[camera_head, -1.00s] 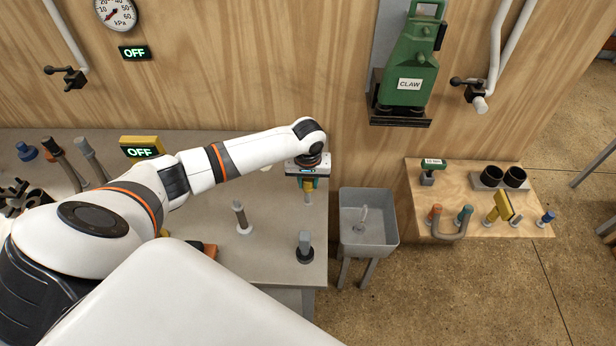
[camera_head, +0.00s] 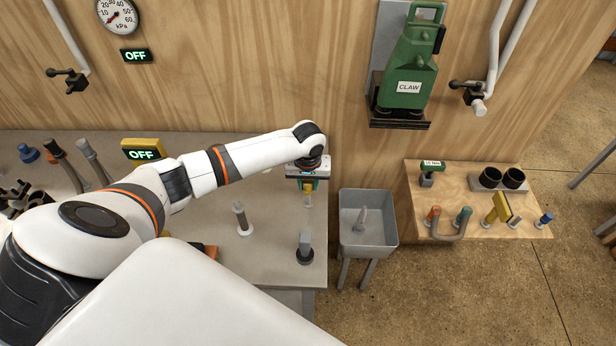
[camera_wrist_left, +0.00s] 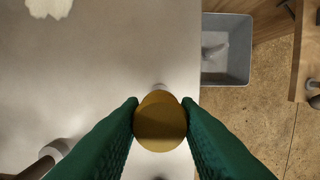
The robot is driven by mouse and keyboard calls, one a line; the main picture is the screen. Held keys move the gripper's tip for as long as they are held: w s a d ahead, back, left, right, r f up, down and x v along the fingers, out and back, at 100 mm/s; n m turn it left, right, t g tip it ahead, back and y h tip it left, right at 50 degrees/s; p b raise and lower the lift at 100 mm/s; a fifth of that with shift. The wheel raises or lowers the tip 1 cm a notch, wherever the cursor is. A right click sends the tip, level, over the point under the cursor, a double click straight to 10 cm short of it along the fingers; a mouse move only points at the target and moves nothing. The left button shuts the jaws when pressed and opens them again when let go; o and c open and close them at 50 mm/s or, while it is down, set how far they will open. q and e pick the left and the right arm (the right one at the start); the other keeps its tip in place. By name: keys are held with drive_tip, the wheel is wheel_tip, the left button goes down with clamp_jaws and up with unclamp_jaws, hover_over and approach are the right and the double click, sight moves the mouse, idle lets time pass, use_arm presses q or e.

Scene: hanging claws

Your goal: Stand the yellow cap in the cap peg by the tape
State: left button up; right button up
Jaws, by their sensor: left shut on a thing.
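My left gripper (camera_head: 308,184) is shut on the yellow cap (camera_head: 308,197) above the right part of the grey bench. In the left wrist view, the round yellow cap (camera_wrist_left: 160,121) is pinched between the two green fingers. A small pale thing (camera_wrist_left: 158,87) shows just past the cap's edge in that view; the cap hides most of it. I cannot tell whether it is the cap peg, or whether the cap touches anything below. I cannot make out the tape for sure. My right gripper is not in view.
A grey sink (camera_head: 369,238) lies right of the bench edge. A wooden board (camera_head: 450,187) with fittings is farther right.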

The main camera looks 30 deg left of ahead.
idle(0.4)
use_arm(q)
drive_tip(key=shift+p, duration=0.45)
drive_tip(key=shift+f, duration=0.25)
drive_tip(key=shift+f+b, duration=0.8)
drive_tip(key=shift+f, duration=0.85)
drive_tip(key=o, duration=1)
drive_tip(key=shift+r, duration=0.2)
drive_tip(key=r, duration=0.4)
drive_tip(key=s+r+b, duration=0.1)
drive_tip(key=r, duration=0.6)
drive_tip(key=shift+s+d+r, duration=0.15)
drive_tip(key=shift+d+r, duration=0.2)
drive_tip(key=shift+d, duration=0.05)
